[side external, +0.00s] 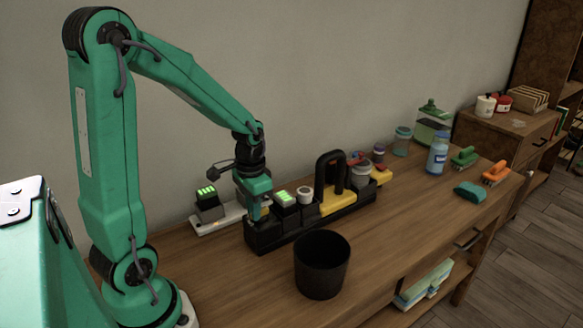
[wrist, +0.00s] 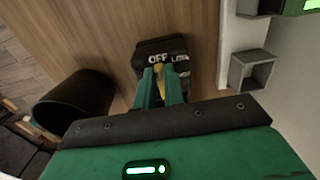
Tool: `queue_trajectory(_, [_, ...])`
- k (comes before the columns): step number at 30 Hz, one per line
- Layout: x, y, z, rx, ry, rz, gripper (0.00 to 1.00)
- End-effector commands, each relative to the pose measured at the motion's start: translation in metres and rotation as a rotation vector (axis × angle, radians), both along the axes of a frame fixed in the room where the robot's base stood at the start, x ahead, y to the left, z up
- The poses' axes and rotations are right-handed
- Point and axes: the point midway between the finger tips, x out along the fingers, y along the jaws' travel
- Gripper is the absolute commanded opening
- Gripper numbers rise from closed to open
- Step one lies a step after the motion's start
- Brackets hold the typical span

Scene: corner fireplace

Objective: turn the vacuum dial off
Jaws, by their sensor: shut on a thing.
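A long black unit (side external: 290,232), apparently the vacuum, lies on the wooden table in the side view. It carries a yellow part under a black arched handle. In the wrist view, the black panel (wrist: 178,47) bears the white word OFF and a partly covered word that looks like LOW. A small yellow dial (wrist: 160,70) shows between my fingers, just below the lettering. My gripper (wrist: 161,82) is shut on the dial, with a finger on each side. In the side view my gripper (side external: 257,208) points down onto the unit's left end, and the dial is hidden there.
A dark round bin (side external: 321,268) stands in front of the unit. A green-lit charger (side external: 207,204) on a white strip is behind it, near the wall. Jars, a blue bottle (side external: 437,154) and brushes stand farther right. The table front right of the bin is clear.

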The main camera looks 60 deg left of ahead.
Motion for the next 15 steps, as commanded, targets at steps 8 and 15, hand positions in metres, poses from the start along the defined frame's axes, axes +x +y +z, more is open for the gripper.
queue_trajectory(8, [0.0006,0.0002,0.0007,0.001,-0.002,0.010,0.00])
queue_trajectory(15, [0.0006,0.0002,0.0006,0.001,-0.002,0.009,0.32])
